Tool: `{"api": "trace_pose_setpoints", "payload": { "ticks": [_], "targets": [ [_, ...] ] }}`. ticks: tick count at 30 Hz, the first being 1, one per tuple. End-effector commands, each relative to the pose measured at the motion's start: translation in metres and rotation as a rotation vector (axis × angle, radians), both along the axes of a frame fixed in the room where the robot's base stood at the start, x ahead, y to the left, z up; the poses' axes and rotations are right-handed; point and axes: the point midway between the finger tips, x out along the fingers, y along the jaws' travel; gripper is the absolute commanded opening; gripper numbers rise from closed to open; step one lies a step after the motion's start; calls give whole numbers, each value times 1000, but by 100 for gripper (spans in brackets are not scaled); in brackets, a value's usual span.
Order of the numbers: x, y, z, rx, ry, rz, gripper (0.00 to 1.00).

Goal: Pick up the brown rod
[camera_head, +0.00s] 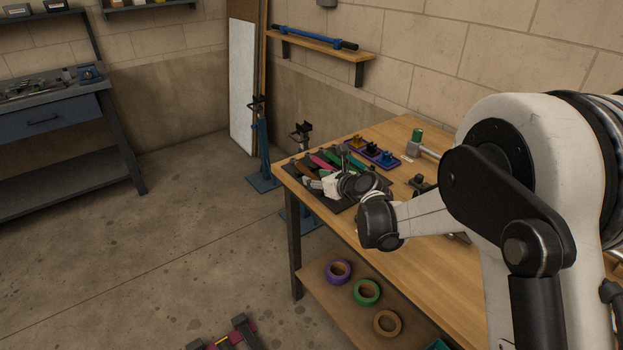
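A dark tray (344,206) lies at the near left corner of the wooden workbench. Several coloured rods lie on it, including a magenta rod (321,162) and a green rod (333,157). A brownish rod (304,170) shows at the left of the tray, and appears to be the brown rod. My gripper (313,183) is low over the left part of the tray, close to this rod. My wrist and arm hide part of the tray. The fingers are too small to show whether they are open, or whether they touch a rod.
Small coloured blocks with fittings (371,152) stand behind the tray. A green-topped metal tool (417,141) lies to their right. Blue stands (263,150) stand on the floor beside the bench's left edge. Tape rolls (366,292) lie on the lower shelf.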

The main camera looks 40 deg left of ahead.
Motion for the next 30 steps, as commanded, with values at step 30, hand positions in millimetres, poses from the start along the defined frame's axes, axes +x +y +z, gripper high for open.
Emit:
{"api": "trace_pose_setpoints", "payload": {
  "ticks": [30],
  "targets": [
    [3,10,-2,1,0,-1,0]
  ]
}}
